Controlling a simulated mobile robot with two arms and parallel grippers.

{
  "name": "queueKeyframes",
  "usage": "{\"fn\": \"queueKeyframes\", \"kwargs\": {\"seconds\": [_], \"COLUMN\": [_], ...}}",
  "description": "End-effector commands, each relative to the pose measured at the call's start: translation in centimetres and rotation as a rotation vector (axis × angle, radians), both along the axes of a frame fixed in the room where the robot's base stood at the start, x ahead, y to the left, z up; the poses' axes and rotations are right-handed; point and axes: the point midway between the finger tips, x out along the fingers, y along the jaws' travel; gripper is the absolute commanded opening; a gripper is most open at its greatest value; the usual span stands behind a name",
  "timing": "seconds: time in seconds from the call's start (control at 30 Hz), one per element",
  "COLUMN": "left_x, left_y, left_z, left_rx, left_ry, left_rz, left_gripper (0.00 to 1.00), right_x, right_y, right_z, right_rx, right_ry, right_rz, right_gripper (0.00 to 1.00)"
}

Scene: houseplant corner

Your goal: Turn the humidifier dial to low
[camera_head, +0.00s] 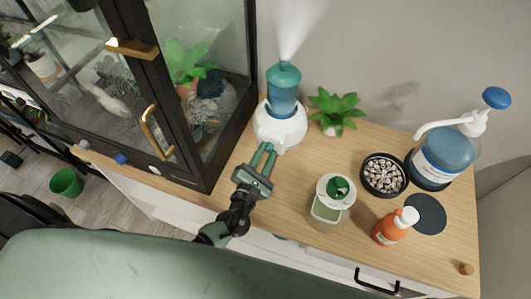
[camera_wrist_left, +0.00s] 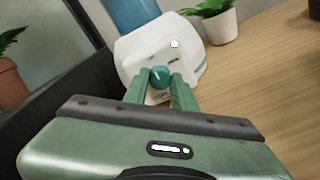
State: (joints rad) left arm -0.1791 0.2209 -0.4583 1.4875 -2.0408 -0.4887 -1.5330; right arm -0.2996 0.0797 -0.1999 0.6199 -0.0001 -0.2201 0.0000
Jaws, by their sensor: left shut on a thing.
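The humidifier (camera_head: 279,126) has a white base and a blue tank, and stands on the wooden cabinet top with mist rising from it. In the left wrist view its white front (camera_wrist_left: 150,50) faces me, with a small round teal dial (camera_wrist_left: 160,76) low on it. My left gripper (camera_head: 265,152) reaches up to the humidifier front. In the left wrist view the left gripper (camera_wrist_left: 161,82) has its two green fingers on either side of the dial, shut on it. The dial's setting marks are too small to read. My right gripper is not in view.
A glass plant cabinet (camera_head: 196,90) with brass handles stands left of the humidifier. A small potted plant (camera_head: 336,112) is right of it. A jar (camera_head: 330,203), a bowl of pebbles (camera_head: 384,175), an orange bottle (camera_head: 394,226) and a blue pump bottle (camera_head: 446,154) stand further right.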

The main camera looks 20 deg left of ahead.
Motion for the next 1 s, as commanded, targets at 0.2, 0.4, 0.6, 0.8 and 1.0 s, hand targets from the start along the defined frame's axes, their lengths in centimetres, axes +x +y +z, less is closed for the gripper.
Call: {"fn": "queueKeyframes", "kwargs": {"seconds": [0.2, 0.4, 0.6, 0.8, 1.0], "left_x": [0.0, 0.0, -1.3, -4.8, -7.3], "left_y": [-0.1, 0.0, 0.0, 0.2, 0.4], "left_z": [0.0, 0.0, -0.2, -0.1, 0.2], "left_rx": [-0.001, -0.001, -0.001, -0.002, 0.0], "left_ry": [0.001, 0.001, 0.002, 0.003, 0.002], "left_rz": [-0.001, -0.001, -0.001, -0.001, -0.001], "left_gripper": [0.48, 0.48, 0.48, 0.48, 0.48], "right_x": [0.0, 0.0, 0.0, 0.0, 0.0], "right_y": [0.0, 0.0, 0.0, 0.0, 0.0], "right_z": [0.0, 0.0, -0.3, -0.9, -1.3], "right_rx": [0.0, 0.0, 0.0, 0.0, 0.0], "right_ry": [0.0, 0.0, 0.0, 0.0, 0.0], "right_rz": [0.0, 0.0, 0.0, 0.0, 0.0], "right_gripper": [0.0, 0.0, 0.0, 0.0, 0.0]}}
